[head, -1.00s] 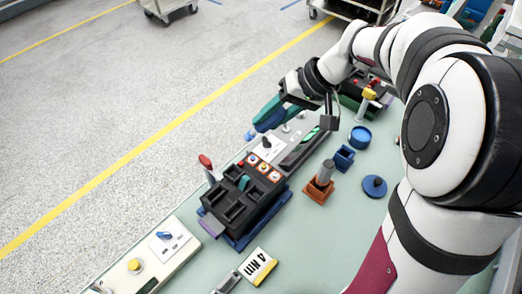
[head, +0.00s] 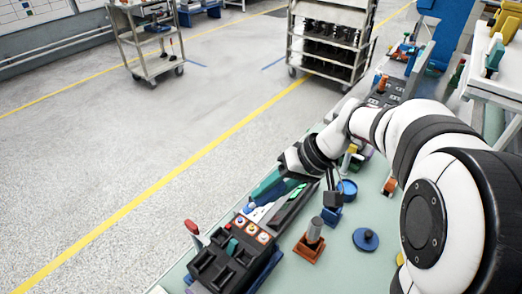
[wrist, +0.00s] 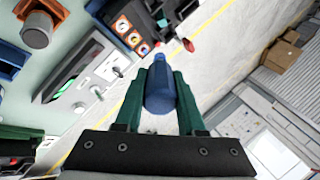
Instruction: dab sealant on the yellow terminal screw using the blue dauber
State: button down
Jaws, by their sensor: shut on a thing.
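My gripper (wrist: 160,88) has green fingers shut on the blue dauber (wrist: 160,98), whose narrow tip points away from the wrist. In the head view my gripper (head: 266,186) is held above the back edge of the bench. A black breaker block (head: 228,262) carries a row of three round terminals (head: 252,229) with orange rings. The terminals (wrist: 132,37) also show in the wrist view, up and left of the dauber's tip and apart from it. I cannot tell for certain which one has the yellow screw.
A red-topped lever (head: 192,227) stands beside the block. The floor beyond the bench is clear up to the carts.

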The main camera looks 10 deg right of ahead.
jog(key=shift+r, duration=0.4)
notch_tip(320, 180, down, 8)
jog(key=shift+w+d+f, duration=0.1)
jog(key=shift+r, duration=4.05)
